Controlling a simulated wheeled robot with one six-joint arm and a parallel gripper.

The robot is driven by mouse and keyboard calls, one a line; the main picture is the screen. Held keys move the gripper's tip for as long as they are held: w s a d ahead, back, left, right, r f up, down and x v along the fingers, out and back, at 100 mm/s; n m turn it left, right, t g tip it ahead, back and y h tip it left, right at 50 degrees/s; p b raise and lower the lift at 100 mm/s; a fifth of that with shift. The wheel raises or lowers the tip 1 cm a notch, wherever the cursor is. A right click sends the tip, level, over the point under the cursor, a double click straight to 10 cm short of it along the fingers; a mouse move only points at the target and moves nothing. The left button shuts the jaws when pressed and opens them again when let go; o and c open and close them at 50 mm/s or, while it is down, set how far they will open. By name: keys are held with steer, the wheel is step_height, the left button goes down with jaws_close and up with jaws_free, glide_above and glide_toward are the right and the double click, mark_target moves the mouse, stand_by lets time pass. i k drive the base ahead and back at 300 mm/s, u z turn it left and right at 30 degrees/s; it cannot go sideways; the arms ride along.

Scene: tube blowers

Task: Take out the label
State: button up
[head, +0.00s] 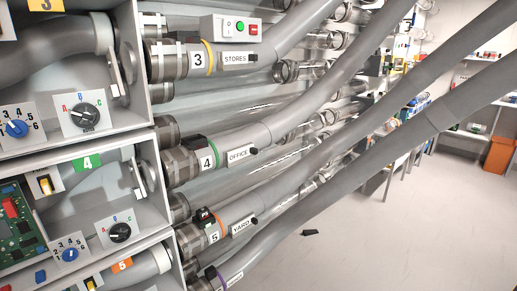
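White labels sit on the grey tubes in the head view. The STORES label (234,58) is on the tube marked 3, the OFFICE label (237,155) on the tube marked 4, and the YARD label (240,228) on the tube marked 5. Each of these has a small black knob (254,151) or tab at its right end. A further label (233,279) is partly in view on the lowest tube, its text too small to read. My gripper is not in view.
Open grey cabinets (75,150) with dials and a green circuit board (20,225) fill the left. Long tubes (430,125) cross toward the upper right. A small dark object (310,232) lies on the clear floor. An orange bin (499,154) stands far right.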

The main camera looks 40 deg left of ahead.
mark_target(235, 154)
steer(key=u, duration=0.4)
steer(key=i, duration=1)
steer(key=u, duration=0.6)
